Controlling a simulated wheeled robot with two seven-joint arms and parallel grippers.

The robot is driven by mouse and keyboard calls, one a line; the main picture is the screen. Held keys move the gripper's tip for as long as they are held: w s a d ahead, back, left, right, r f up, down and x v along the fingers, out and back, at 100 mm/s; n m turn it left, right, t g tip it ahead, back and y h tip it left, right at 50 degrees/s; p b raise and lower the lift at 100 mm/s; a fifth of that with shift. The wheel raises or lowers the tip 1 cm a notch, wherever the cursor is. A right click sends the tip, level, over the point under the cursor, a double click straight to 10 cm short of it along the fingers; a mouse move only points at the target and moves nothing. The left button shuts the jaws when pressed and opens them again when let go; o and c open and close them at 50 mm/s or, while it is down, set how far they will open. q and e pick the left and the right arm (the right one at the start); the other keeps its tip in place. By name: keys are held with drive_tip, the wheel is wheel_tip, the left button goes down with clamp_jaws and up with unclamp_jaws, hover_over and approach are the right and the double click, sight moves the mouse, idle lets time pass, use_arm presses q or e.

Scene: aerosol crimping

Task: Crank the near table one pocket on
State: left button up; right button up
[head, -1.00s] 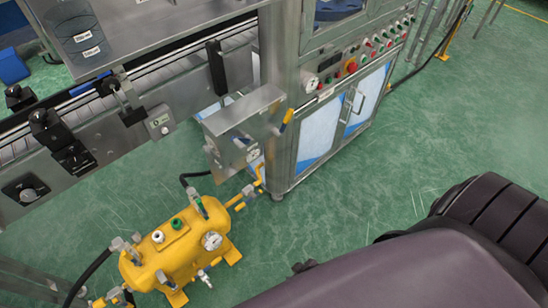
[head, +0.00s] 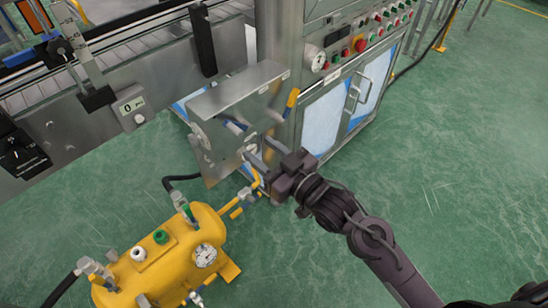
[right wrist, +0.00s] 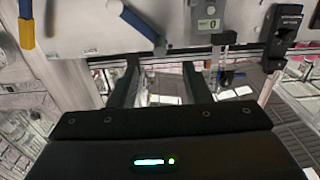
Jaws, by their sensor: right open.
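My right gripper (head: 256,149) is open and empty, its fingers pointing at the front of the steel box (head: 235,90) on the side of the machine. In the right wrist view its two fingers (right wrist: 157,85) stand apart with nothing between them. A short blue-grey lever (head: 236,126) sits under the box's lid, just beyond the fingertips; it also shows above the fingers in the right wrist view (right wrist: 135,20). I cannot tell whether this lever is the crank. I cannot make out the near table or its pockets. My left gripper is not in view.
A yellow tank (head: 165,255) with fittings and a gauge stands on the floor at lower left. A yellow-and-blue handle (head: 291,102) is on the cabinet edge. A conveyor (head: 110,55) carries a counter box (head: 130,107). The green floor at right is open.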

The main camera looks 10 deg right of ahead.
sight(241, 135)
drive_tip(key=b+x, duration=0.2)
drive_tip(key=x, duration=0.4)
drive_tip(key=shift+f, duration=0.15)
use_arm(q)
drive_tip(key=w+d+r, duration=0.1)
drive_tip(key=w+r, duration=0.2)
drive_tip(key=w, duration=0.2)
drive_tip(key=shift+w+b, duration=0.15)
drive_tip(key=shift+b, duration=0.2)
use_arm(e)
drive_tip(key=shift+x, duration=0.95)
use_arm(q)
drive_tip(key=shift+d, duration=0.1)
use_arm(e)
drive_tip(key=shift+c, duration=0.3)
